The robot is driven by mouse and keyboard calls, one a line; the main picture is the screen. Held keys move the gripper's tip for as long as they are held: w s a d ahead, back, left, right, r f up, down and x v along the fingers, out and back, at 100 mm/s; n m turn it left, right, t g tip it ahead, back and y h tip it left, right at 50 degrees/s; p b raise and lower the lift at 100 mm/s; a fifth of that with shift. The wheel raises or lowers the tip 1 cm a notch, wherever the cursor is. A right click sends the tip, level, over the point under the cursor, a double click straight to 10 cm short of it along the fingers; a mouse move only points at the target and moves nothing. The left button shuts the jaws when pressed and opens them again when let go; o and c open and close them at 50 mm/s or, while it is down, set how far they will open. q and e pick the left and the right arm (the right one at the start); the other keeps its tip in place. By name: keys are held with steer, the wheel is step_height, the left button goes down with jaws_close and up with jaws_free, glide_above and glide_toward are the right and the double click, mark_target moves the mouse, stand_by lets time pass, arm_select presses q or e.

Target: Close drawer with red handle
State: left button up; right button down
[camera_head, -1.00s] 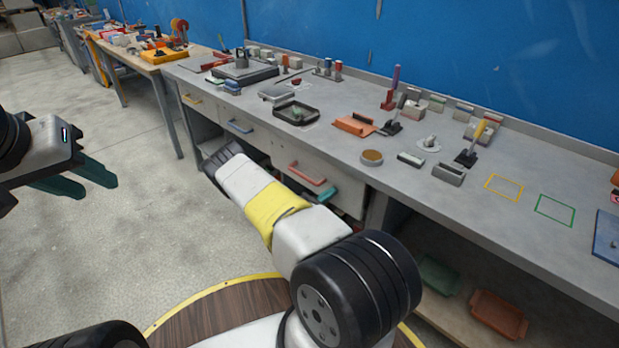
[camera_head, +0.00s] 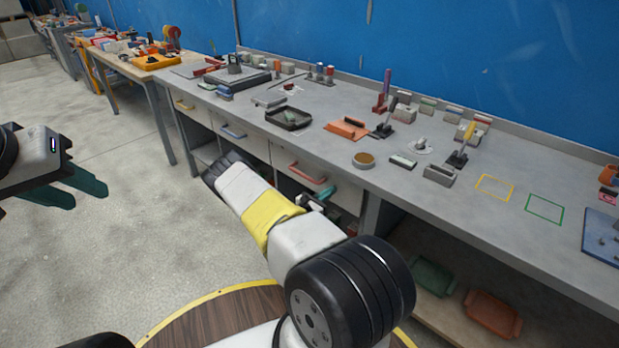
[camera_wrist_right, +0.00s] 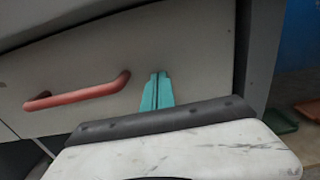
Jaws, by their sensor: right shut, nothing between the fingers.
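The drawer with the red handle (camera_head: 308,172) is under the bench, in the middle of the head view. Its pale front (camera_head: 347,190) is partly hidden by my right arm. In the right wrist view the red handle (camera_wrist_right: 78,94) lies left of my right gripper (camera_wrist_right: 158,82). That gripper's teal fingers are together and empty, pointing at the plain drawer front right of the handle. I cannot tell whether they touch it, nor how far the drawer stands out. My left gripper (camera_head: 82,188) is open and empty over the floor at the left.
Drawers with a blue handle (camera_head: 233,132) and a yellow handle (camera_head: 185,105) are further left. The bench top (camera_head: 330,105) carries trays, blocks and tools. A green bin (camera_head: 432,276) and an orange bin (camera_head: 492,312) sit on the lower shelf. The floor at left is clear.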

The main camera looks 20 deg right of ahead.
steer(key=v, duration=1.3)
steer(key=s+a+r+m+g+y, duration=0.1)
steer(key=s+r+m+g+y, duration=0.3)
steer(key=r+m, duration=0.45)
steer(key=s+a+r+m+g+y, duration=0.25)
steer(key=s+r+m+g, duration=0.2)
steer(key=r, duration=0.75)
steer(key=s+a+r+m+t+y, duration=0.2)
steer(key=s+a+r+m+y, duration=0.1)
steer(key=r, duration=0.5)
steer(key=s+a+r+m+t+y, duration=0.2)
steer(key=s+a+r+t+y, duration=0.1)
steer(key=s+a+r+y, duration=0.2)
steer(key=s+a+r+m+t+y, duration=0.3)
steer(key=s+a+r, duration=0.4)
steer(key=s+r, duration=0.3)
step_height(320, 180, up, 2)
steer(key=shift+s+a+r+m+y, duration=0.1)
steer(key=shift+s+a+m+y, duration=0.25)
steer(key=shift+y, duration=0.3)
